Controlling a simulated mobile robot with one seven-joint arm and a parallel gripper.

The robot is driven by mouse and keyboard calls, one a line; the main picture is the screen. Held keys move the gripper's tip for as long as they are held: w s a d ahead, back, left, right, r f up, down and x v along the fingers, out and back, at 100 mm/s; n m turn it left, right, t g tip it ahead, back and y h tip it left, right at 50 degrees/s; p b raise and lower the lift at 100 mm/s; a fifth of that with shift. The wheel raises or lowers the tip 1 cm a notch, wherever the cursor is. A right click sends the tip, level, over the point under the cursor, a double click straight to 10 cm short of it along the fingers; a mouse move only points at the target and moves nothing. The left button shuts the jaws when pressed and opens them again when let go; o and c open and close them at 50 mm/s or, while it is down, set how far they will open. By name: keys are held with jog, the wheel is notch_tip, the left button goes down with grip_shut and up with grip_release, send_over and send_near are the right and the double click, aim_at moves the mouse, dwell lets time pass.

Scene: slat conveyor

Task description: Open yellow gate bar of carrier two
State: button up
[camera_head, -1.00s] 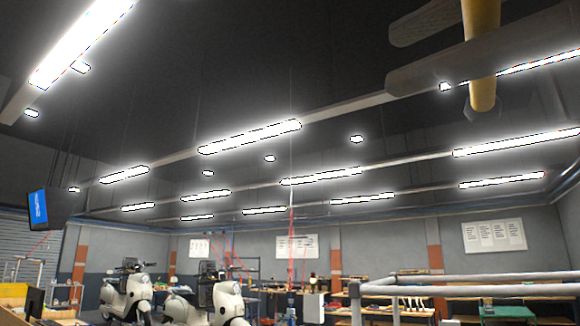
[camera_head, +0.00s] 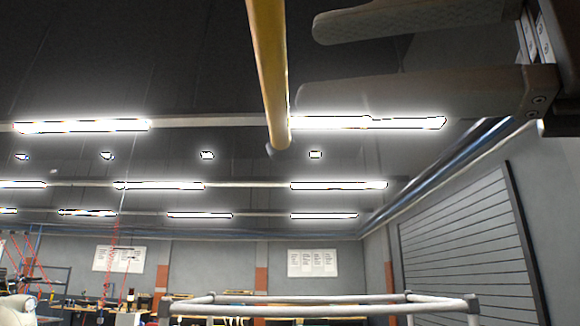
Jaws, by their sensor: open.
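A yellow bar (camera_head: 269,75) hangs down from the top edge, left of the middle, tilted slightly, with a grey end cap at its lower end. My gripper (camera_head: 309,61) comes in from the upper right with its two grey-brown fingers pointing left, one above the other and spread apart. Its fingertips are just right of the bar in the picture, and the space between them is empty. I cannot tell the depth between bar and fingers. The bar's upper part and the carrier it belongs to are out of view, and no carrier number shows.
A pale tubular rail frame (camera_head: 330,299) stands low at centre right. A slatted wall panel (camera_head: 470,260) is at the right. Workbenches and a red-corded stand are at the far left. Ceiling lights hang overhead. The air left of the bar looks clear.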

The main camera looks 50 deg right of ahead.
jog(key=v, duration=0.9)
jog(key=shift+d, duration=0.1)
jog(key=w+a+f+n+g+h, duration=0.1)
jog(key=w+f+n+g, duration=0.1)
jog(key=w+f, duration=0.55)
jog(key=w+a+f+n+g+h, duration=0.1)
jog(key=w+f+n+g, duration=0.3)
jog(key=w, duration=0.7)
jog(key=w+a+f+g, duration=0.1)
jog(key=w+f, duration=0.6)
jog(key=w, duration=0.2)
jog(key=w+f+n+g+h, duration=0.1)
jog(key=f+n+g, duration=0.1)
jog(key=f, duration=0.8)
jog(key=w+a+f+n+g+h, duration=0.1)
jog(key=f+n, duration=0.3)
jog(key=f, duration=0.7)
jog(key=w+a+f+n+g, duration=0.1)
jog(key=w+f+n+g, duration=0.1)
jog(key=f, duration=0.8)
jog(key=shift+w+a+f+n+g+h, duration=0.15)
jog(key=shift+w+f+n+g+h, duration=0.2)
jog(key=shift+n+g, duration=0.6)
jog(key=shift+r, duration=0.1)
